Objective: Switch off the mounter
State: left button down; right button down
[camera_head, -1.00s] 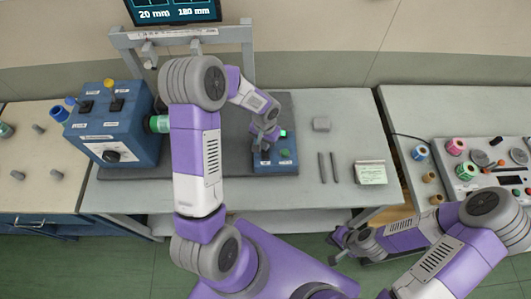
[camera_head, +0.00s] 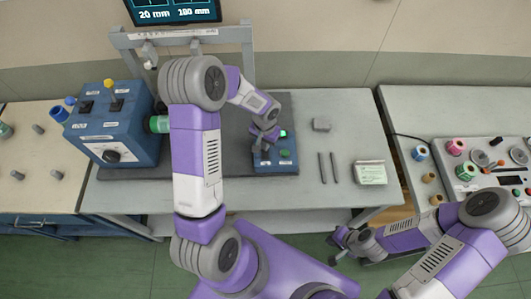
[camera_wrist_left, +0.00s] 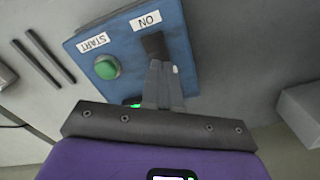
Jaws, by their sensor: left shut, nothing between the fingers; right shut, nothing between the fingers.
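The small blue control box (camera_head: 285,167) stands on the dark mat of the middle table. In the left wrist view its face (camera_wrist_left: 85,70) carries a green START button (camera_wrist_left: 107,67) and a black rocker switch (camera_wrist_left: 154,45) beside an ON label (camera_wrist_left: 146,21). My left gripper (camera_head: 262,148) is over the box, shut and empty. In the left wrist view its fingertips (camera_wrist_left: 160,66) are at the black switch; whether they touch it I cannot tell. A green light (camera_head: 283,133) shows at the box's back. My right gripper (camera_head: 342,244) is shut and empty, low before the table.
A larger blue unit (camera_head: 137,128) with switches and a dial stands left. A grey frame (camera_head: 248,45) and a screen (camera_head: 172,10) are behind. Two dark rods (camera_head: 328,168), a grey block (camera_head: 322,124) and a pale pad (camera_head: 370,173) lie right. Another table (camera_head: 430,110) holds several spools.

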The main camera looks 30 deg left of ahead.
pick_arm(q)
jog(key=shift+f+b, duration=0.85)
jog(key=shift+f, duration=0.15)
dwell(0.8)
jog(key=shift+r, duration=0.15)
jog(key=shift+r+p, duration=2.4)
jog(key=shift+r, duration=1.05)
